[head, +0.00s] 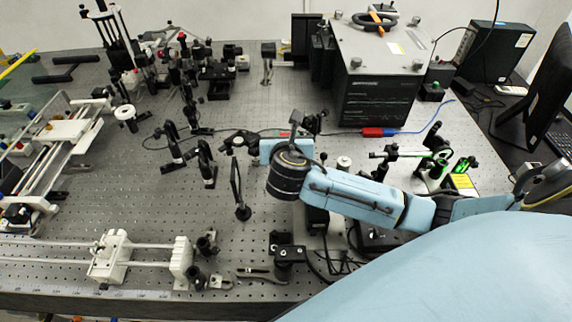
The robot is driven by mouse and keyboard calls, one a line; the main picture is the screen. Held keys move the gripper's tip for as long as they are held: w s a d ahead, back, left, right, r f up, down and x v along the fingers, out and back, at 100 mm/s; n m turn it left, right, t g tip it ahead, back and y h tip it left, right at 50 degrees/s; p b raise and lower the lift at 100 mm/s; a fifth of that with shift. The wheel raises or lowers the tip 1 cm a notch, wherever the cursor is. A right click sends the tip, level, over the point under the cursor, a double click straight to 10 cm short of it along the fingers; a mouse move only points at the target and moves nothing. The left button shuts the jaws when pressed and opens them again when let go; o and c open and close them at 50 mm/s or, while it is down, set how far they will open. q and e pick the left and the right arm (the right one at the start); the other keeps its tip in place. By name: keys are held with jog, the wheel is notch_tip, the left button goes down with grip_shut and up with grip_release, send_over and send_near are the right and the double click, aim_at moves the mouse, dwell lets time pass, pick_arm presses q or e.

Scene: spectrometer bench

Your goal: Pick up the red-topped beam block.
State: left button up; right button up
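My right arm reaches in from the right over the middle of the bench. Its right gripper (271,150) is at the dark wrist, where a light-blue part shows at the far side. The fingertips are not clear, so I cannot tell whether it is open or shut. My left gripper is not in view.
A large dark instrument box (375,100) stands behind the wrist. Black post mounts (207,165) stand left of it, and a thin upright plate (238,185) is close by. A white rail assembly (115,255) lies at the front left. Bare perforated bench (90,185) shows at left.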

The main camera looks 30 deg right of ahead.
grip_shut()
dwell(1.1)
